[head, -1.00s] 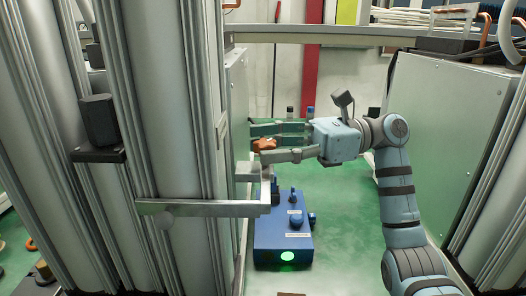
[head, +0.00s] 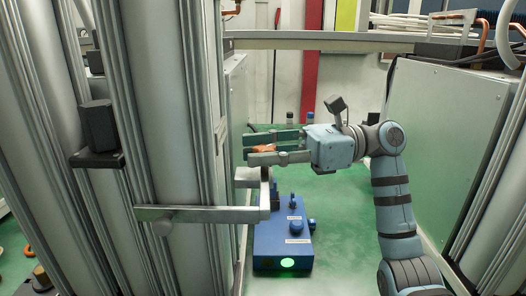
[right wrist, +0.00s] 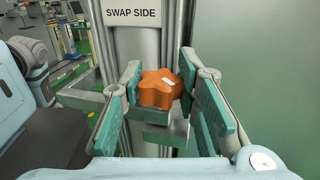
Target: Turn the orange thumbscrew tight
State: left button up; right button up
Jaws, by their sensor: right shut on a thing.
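The orange thumbscrew (head: 264,149) is a lobed knob with a small pale mark on top. In the right wrist view the thumbscrew (right wrist: 160,89) sits upright above a metal bracket (right wrist: 158,134). My right gripper (head: 252,147) reaches in from the right and is shut on the thumbscrew, one finger on each side. In the right wrist view the green pads of my right gripper (right wrist: 160,95) flank the knob. The fingers partly hide the thumbscrew in the head view. My left gripper is not in view.
A grey column marked SWAP SIDE (right wrist: 146,13) stands behind the thumbscrew. A blue box (head: 283,243) with knobs and a lit green lamp (head: 287,263) stands below my right gripper. A metal arm bracket (head: 200,213) juts from the left column. Green floor lies open to the right.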

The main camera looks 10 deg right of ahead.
jog(key=shift+t, duration=0.3)
jog(key=shift+m+t, duration=0.7)
jog(key=shift+t, duration=0.2)
jog(key=shift+m+t+h, duration=0.3)
jog(key=shift+m+t, duration=0.5)
jog(key=shift+t, duration=0.3)
jog(key=m+t+p, duration=0.1)
jog(key=t, duration=0.1)
jog(key=m+t+h+p, duration=0.1)
jog(key=shift+r+m+t+h, duration=0.15)
jog(key=shift+m+t+h, duration=0.15)
jog(key=shift+t, duration=0.1)
jog(key=m+t+h+p, duration=0.3)
jog(key=t, duration=0.1)
jog(key=shift+m+t+h+p, duration=0.5)
jog(key=shift+m+t+h, duration=0.1)
jog(key=shift+m+h, duration=0.1)
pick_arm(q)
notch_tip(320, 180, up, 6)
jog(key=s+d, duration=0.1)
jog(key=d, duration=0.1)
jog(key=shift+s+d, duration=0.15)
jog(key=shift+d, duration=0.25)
pick_arm(e)
jog(key=shift+w+h, duration=0.1)
jog(key=shift+h, duration=0.2)
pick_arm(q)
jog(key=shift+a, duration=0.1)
pick_arm(e)
jog(key=shift+m+t, duration=0.3)
